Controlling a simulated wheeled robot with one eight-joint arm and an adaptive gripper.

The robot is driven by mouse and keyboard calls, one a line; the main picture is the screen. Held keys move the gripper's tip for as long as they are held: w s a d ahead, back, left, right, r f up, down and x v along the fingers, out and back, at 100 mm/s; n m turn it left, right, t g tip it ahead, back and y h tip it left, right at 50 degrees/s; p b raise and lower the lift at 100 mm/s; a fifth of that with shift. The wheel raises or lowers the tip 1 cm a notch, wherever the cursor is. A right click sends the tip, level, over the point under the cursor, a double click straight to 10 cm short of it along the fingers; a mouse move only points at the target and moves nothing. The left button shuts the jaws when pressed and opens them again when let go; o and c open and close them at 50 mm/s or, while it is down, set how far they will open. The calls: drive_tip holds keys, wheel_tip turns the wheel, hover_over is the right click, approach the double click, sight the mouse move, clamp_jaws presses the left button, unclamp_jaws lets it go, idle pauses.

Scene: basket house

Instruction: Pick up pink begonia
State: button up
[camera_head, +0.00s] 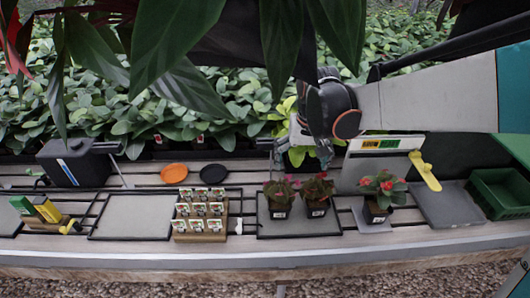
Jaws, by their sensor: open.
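Two small dark-leaved plants in black pots stand side by side on a grey tray (265,228) right of centre: a left one (279,197) and a right one (317,192). Pink flowers show around and between their tops; I cannot tell for sure which plant bears them. A third potted plant (381,188), with green leaves and coral-pink flowers, stands farther right on its own pale plate. My gripper (303,156) hangs above and slightly behind the two dark-leaved plants. It is open, its fingers apart and pointing down, with nothing visibly held.
Left of the plants is a wooden rack (202,234) of seed packets. Farther left are an empty tray (130,217), orange dish (174,173) and black box (75,163). At right are a yellow-handled tool (425,171) and green crate (500,192). Leaves hang across the upper view.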

drive_tip(key=g, duration=0.2)
hover_over(279, 202)
wheel_tip(279, 202, down, 10)
wheel_tip(279, 202, down, 9)
drive_tip(key=b, duration=0.3)
drive_tip(key=shift+s+r, duration=0.15)
drive_tip(key=shift+r, duration=0.05)
drive_tip(key=shift+f+b, duration=1.55)
drive_tip(key=shift+f, duration=1.1)
drive_tip(key=shift+r, duration=0.1)
drive_tip(key=shift+c, duration=0.6)
drive_tip(key=c, duration=1.2)
